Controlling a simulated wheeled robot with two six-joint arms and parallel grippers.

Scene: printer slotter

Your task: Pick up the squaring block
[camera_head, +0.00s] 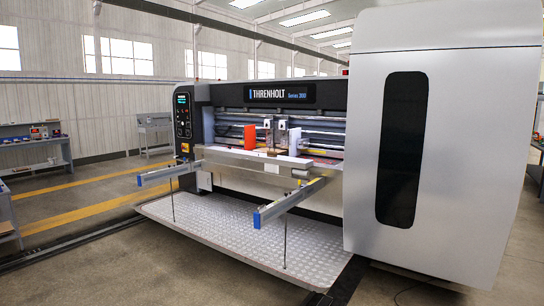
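No thing in view can be told for sure as the squaring block. An upright orange block (250,137) stands at the machine's front opening, left of centre. A white upright piece (295,141) stands to its right, beyond two small grey metal fixtures (276,132). Which of these, if any, is the squaring block I cannot tell. Neither of my grippers shows in the head view.
The large Threnholt machine (282,94) fills the middle, with a grey cabinet (457,150) on its right. Two rails (290,203) jut out above a tread-plate platform (240,232). A workbench (35,150) stands far left. Open floor (70,275) lies front left.

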